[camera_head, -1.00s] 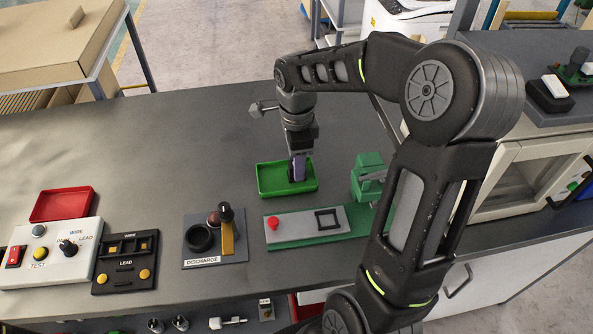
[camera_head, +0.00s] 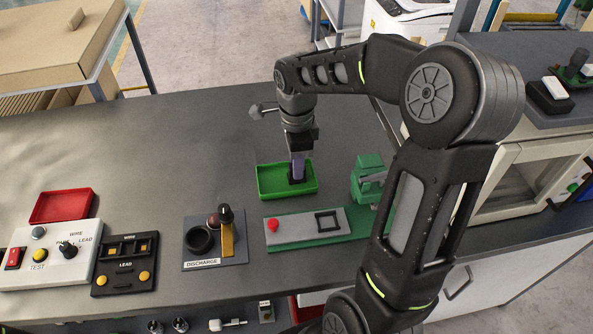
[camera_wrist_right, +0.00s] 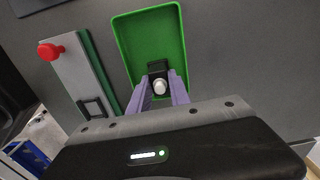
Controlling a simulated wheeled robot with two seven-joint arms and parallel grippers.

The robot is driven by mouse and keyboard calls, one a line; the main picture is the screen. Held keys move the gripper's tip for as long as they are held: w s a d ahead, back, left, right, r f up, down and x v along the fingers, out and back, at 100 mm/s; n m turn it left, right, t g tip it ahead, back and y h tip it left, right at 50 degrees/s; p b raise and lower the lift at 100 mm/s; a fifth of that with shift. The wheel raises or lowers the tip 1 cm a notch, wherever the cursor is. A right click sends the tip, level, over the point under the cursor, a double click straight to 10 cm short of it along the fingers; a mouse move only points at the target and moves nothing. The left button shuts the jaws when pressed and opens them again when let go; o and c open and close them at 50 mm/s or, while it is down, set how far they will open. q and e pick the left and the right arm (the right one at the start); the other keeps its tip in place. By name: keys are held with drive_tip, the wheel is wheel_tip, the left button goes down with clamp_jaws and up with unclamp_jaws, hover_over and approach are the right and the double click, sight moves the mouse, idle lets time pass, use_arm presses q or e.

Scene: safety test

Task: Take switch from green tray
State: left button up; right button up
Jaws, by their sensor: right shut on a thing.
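The green tray (camera_head: 270,182) lies on the grey bench in the head view, and its floor and rim also show in the wrist view (camera_wrist_right: 148,40). My right gripper (camera_head: 297,176) points down into the tray. In the wrist view its two purple fingers (camera_wrist_right: 160,92) are shut on the switch (camera_wrist_right: 158,70), a small black block with a round silver-white knob. Whether the switch still touches the tray floor I cannot tell. My left gripper is not in view.
A green fixture with a grey plate (camera_head: 295,227) and red knob is just in front of the tray. A discharge stand (camera_head: 238,250), black LEAD/WIRE block (camera_head: 125,262), white tester (camera_head: 50,255) and red tray (camera_head: 62,205) stand left. The bench behind the tray is clear.

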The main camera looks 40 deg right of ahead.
clamp_jaws()
drive_tip(key=shift+r+p, duration=2.35)
drive_tip(key=shift+r, duration=0.9)
